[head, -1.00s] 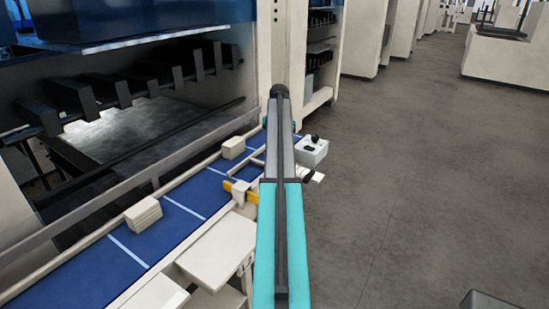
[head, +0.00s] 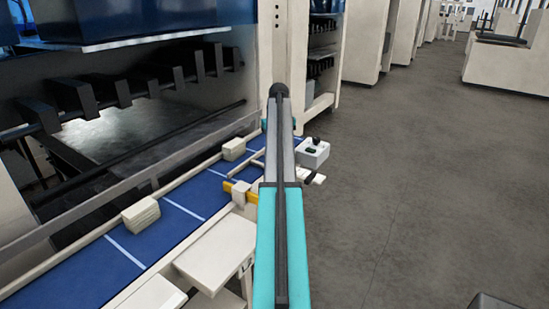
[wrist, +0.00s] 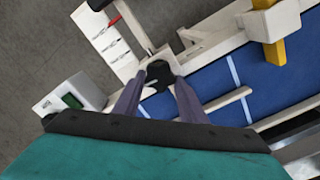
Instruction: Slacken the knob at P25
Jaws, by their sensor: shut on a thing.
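A dark round knob (wrist: 158,74) sits on a cream bracket at the edge of the blue belt (wrist: 205,84). My gripper (wrist: 158,86) has its two grey fingers on either side of the knob, shut on it. Part of the knob is hidden between the fingers. In the head view my arm covers the gripper and the knob. I cannot read any label P25. A cream plate (wrist: 100,35) with red and dark marks lies beside the bracket.
A white box with a dark green button (wrist: 72,100) is left of the fingers; it shows in the head view (head: 322,156) too. A cream clamp (wrist: 268,22) with a yellow bar (wrist: 275,52) sits on the rail. Grey floor (head: 430,190) is open at right.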

